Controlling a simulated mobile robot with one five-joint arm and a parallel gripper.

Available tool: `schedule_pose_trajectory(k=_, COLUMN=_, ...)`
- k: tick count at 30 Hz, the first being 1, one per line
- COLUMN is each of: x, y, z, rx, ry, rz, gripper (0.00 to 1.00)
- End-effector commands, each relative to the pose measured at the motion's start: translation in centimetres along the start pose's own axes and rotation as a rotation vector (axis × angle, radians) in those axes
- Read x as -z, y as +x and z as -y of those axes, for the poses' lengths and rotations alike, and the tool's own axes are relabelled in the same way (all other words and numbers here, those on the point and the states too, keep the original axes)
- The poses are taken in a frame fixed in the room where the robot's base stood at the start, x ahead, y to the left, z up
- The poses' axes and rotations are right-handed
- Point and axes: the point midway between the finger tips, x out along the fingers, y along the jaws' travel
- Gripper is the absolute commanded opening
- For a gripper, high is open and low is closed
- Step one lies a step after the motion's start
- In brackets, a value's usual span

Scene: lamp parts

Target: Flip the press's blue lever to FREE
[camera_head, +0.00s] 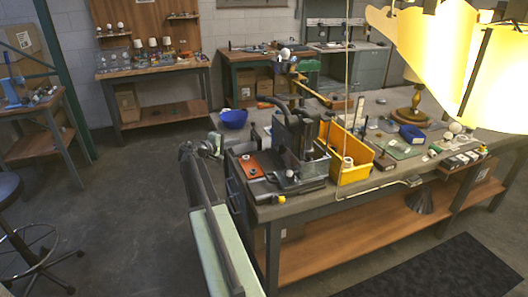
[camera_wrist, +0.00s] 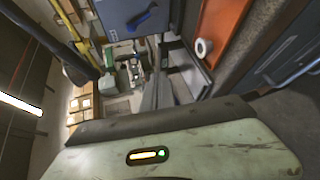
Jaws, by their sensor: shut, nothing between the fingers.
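The press (camera_head: 297,140) is a dark machine standing at the near left corner of the long workbench. Its blue lever (camera_wrist: 142,18) shows at the top of the wrist view, tilted on a blue-grey face (camera_wrist: 120,17). I cannot make the lever out in the head view, and its label is not readable. My gripper (camera_head: 216,145) is left of the press, off the bench edge. In the wrist view its grey fingers (camera_wrist: 160,45) are shut and empty, pointing up the picture below the lever. I see no contact with the lever.
An orange plate (camera_wrist: 218,30) with a white ring (camera_wrist: 203,47) lies right of the fingers. A blue bowl (camera_head: 234,119) stands behind my gripper. A yellow bin (camera_head: 350,157) stands right of the press. A lit lampshade (camera_head: 470,55) fills the upper right.

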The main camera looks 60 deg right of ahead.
Motion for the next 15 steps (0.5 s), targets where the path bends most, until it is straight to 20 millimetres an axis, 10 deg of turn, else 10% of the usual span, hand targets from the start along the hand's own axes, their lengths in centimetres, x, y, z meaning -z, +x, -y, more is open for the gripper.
schedule_pose_trajectory(k=4, x=-1.2, y=6.0, z=-1.7, rx=-0.131, ry=-0.084, rz=0.040, gripper=0.00)
schedule_pose_trajectory(k=15, x=-1.6, y=6.4, z=-2.7, rx=-0.154, ry=-0.102, rz=0.045, gripper=0.00)
